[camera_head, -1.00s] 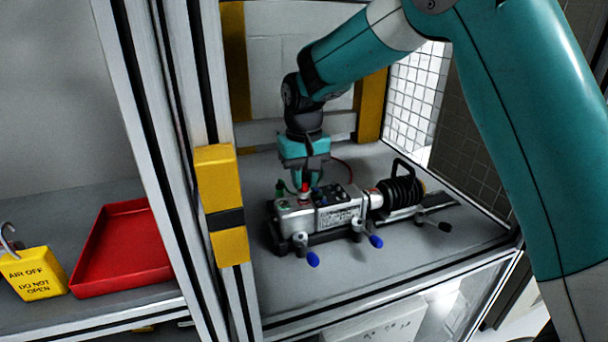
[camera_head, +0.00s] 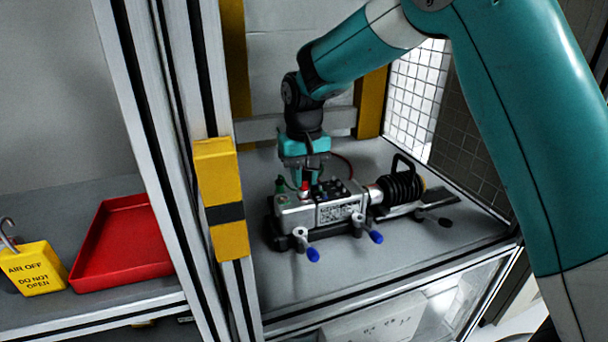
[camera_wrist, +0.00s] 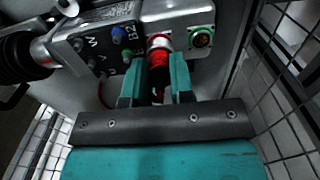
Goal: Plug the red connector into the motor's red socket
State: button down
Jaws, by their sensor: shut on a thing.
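The motor (camera_head: 325,213), a grey metal housing with a black terminal block, lies in a fixture on the cell floor. My gripper (camera_head: 308,183) points down over its left part. In the wrist view, my gripper (camera_wrist: 168,75) is shut on the red connector (camera_wrist: 159,62), whose red cable hangs behind the fingers. The connector's front end meets a pale ring on the motor housing (camera_wrist: 177,16). The red socket is hidden behind the connector, and I cannot tell how deep the connector sits. A green socket (camera_wrist: 201,38) is beside it, with a small gap.
Blue-tipped clamp handles (camera_head: 312,254) stick out in front of the motor. A black ribbed coupling (camera_head: 402,188) is at its right. A yellow-and-black post (camera_head: 220,200) stands at the cell's left edge. A red tray (camera_head: 125,243) and yellow "AIR OFF" tag (camera_head: 33,270) lie further left.

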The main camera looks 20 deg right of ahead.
jog(key=c, duration=0.9)
grip_release()
notch_tip(320, 180, up, 8)
jog(key=shift+f+p, duration=0.25)
jog(key=shift+p, duration=0.65)
jog(key=s+d+f+t, duration=0.1)
jog(key=s+d+f, duration=0.15)
jog(key=s, duration=0.45)
jog(key=s+d+f+t, duration=0.1)
jog(key=s+d+f, duration=0.1)
jog(key=s+d, duration=0.35)
jog(key=s+d+f+t, duration=0.1)
jog(key=s+d+f, duration=0.1)
jog(key=s, duration=0.6)
jog(key=s+a+r+n+g+y, duration=0.1)
jog(key=s+a+r+n+y, duration=0.15)
jog(key=s+a+r, duration=0.35)
jog(key=s+a+r+n+g+y, duration=0.2)
jog(key=s+a+n, duration=0.2)
jog(key=a, duration=0.4)
notch_tip(320, 180, up, 21)
jog(key=p, duration=2)
jog(key=shift+s+a+p, duration=0.15)
jog(key=shift+a+p, duration=0.15)
jog(key=shift+p, duration=0.05)
